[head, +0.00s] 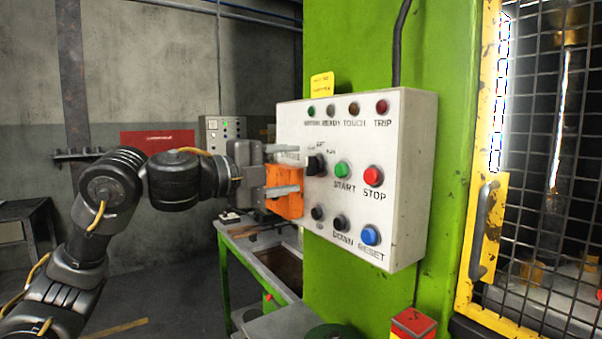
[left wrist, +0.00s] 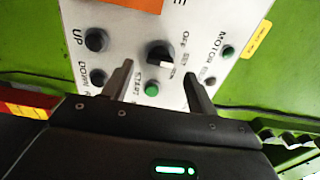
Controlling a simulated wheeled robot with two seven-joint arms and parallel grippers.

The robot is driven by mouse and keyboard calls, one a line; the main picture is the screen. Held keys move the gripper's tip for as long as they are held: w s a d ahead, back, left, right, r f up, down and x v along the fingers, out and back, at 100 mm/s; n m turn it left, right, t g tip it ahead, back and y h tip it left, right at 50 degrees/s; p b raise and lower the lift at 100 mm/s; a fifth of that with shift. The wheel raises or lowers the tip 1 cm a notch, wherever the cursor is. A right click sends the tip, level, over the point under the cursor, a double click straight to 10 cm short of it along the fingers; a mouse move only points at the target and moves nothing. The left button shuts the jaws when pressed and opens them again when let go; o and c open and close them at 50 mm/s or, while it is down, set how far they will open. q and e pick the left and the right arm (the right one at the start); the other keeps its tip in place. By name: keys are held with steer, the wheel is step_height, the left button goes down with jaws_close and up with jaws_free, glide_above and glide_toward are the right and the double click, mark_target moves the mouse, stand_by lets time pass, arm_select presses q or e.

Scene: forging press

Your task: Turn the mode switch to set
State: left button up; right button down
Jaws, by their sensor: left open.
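The mode switch (head: 315,164) is a black rotary knob on the white control panel (head: 405,170), left of the green START button (head: 342,169). In the left wrist view the switch (left wrist: 160,53) shows a white mark on its lower edge, with OFF and SET lettering to its right. I cannot tell for sure which label the mark points at. My left gripper (head: 298,168) is open, its fingers pointing at the panel around the switch's height. In the left wrist view the switch lies just beyond the gap between the fingertips (left wrist: 162,73). My right gripper is not in view.
The red STOP button (head: 373,176), blue RESET button (head: 370,235) and black UP and DOWN buttons (head: 340,222) are close by. Indicator lamps line the panel's top. An orange piece (head: 284,200) sits by the gripper. A mesh guard door (head: 545,170) stands at right.

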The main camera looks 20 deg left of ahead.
arm_select(q)
steer(key=b+v, duration=0.1)
steer(key=v, duration=0.6)
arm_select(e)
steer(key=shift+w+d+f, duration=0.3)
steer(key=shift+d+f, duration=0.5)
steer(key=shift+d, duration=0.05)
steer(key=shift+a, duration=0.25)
